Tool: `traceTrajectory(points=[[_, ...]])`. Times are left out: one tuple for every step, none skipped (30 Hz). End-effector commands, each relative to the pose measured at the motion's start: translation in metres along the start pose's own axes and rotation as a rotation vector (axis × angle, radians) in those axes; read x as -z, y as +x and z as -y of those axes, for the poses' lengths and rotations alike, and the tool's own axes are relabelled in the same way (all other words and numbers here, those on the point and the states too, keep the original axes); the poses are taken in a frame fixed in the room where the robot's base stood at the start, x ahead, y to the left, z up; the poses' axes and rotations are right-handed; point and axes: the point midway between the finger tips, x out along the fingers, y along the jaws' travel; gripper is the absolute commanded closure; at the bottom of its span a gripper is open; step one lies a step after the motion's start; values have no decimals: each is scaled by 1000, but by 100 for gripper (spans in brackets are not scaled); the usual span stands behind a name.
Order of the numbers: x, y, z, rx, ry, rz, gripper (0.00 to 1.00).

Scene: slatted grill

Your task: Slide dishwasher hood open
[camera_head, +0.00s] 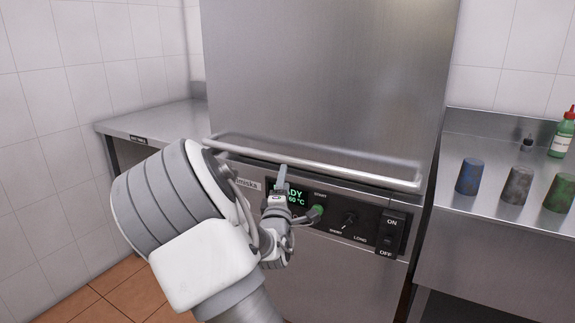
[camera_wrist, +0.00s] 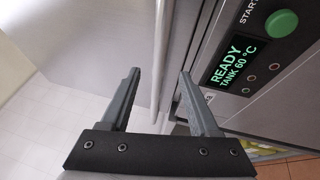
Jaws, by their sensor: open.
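The dishwasher hood (camera_head: 325,70) is a tall brushed-steel box in the middle of the head view, down against the base. Its bar handle (camera_head: 310,161) runs across the hood's lower front; it also shows as a pale rod in the wrist view (camera_wrist: 160,55). My gripper (camera_head: 283,180) is in front of the control panel, just below the bar in the head view. In the wrist view my gripper (camera_wrist: 160,75) has its two fingers apart, with the rod running between them. I cannot tell how deep the bar sits between the fingers, or whether they touch it.
The control panel (camera_head: 335,222) has a lit READY display, a green start button (camera_wrist: 281,23), a knob and an on/off switch (camera_head: 390,235). A steel counter (camera_head: 165,119) lies left. The right counter (camera_head: 490,150) holds coloured cups (camera_head: 517,186) and bottles (camera_head: 562,135).

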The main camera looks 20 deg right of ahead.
Motion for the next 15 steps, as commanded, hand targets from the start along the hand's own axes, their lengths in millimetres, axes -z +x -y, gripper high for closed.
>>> traceTrajectory(points=[[-1,11,1,-3,0,2,38],[-1,16,1,-2,0,2,38],[-1,24,1,-3,0,1,38],[-1,29,2,-1,-1,1,38],[0,35,2,-2,0,1,38],[-1,42,2,-2,0,1,38],[-1,47,2,-1,0,2,38],[0,53,1,-2,1,1,38],[-1,59,2,-1,1,1,38],[-1,64,2,-2,0,1,38],[0,68,2,-1,0,0,38],[0,74,2,0,-1,0,38],[0,78,1,-1,0,0,38],[-1,81,2,0,0,0,38],[0,86,1,0,0,0,38]])
